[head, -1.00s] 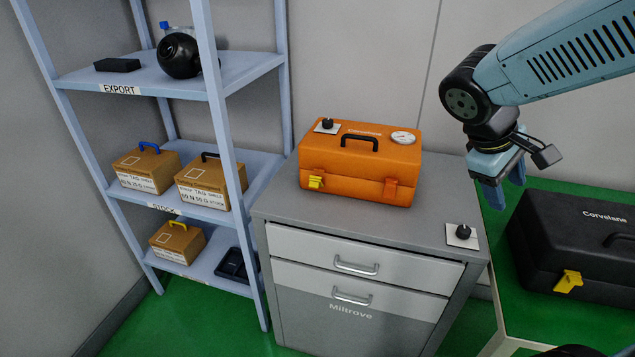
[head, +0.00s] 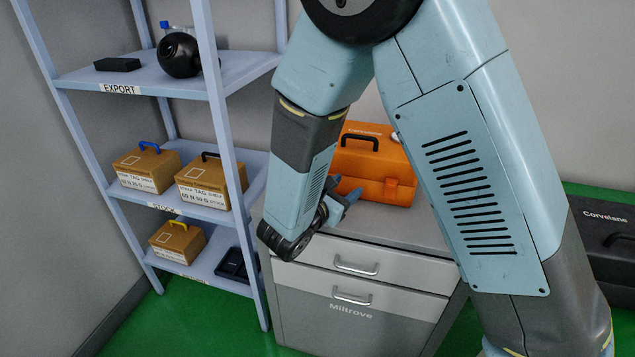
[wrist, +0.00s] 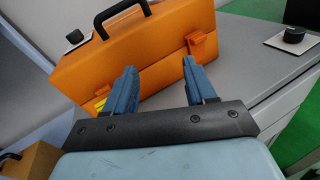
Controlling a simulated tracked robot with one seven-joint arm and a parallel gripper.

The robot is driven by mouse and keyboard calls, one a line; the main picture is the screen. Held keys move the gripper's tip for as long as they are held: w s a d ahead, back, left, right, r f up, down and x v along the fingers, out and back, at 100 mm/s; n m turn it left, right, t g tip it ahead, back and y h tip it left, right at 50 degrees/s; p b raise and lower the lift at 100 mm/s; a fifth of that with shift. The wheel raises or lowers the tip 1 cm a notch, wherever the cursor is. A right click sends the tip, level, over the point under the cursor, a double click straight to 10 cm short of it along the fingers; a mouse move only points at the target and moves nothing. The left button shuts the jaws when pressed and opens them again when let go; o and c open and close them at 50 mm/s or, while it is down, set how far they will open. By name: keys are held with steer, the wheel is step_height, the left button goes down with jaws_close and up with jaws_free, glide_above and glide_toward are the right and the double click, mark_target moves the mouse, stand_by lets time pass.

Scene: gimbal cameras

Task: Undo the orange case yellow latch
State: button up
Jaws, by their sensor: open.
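The orange case (head: 373,163) stands shut on the grey cabinet, with a black handle on its lid. It also fills the upper part of the wrist view (wrist: 150,45). The yellow latch (wrist: 101,103) shows as a small patch left of my left finger, mostly hidden by it. In the head view my arm hides that latch. An orange latch (wrist: 201,45) sits on the case's right front, close beyond my right fingertip. My gripper (wrist: 159,66) is open and empty, its blue fingers pointing at the case's front. In the head view my gripper (head: 345,190) is at the case's front left.
The grey cabinet (head: 405,235) has two drawers with handles. A black knob on a white plate (wrist: 292,37) lies on its top right, another (wrist: 75,38) behind the case. A shelf (head: 215,190) with boxes stands left. A black case (head: 605,235) is at right.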

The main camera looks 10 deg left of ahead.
steer(key=s+a+f+n+t+y, duration=0.35)
steer(key=a+f+n+y, duration=0.25)
steer(key=a, duration=0.4)
steer(key=shift+g, duration=0.45)
steer(key=w, duration=0.9)
steer(key=w+d, duration=0.1)
steer(key=w, duration=0.3)
steer(key=shift+w, duration=0.15)
steer(key=shift+c, duration=0.4)
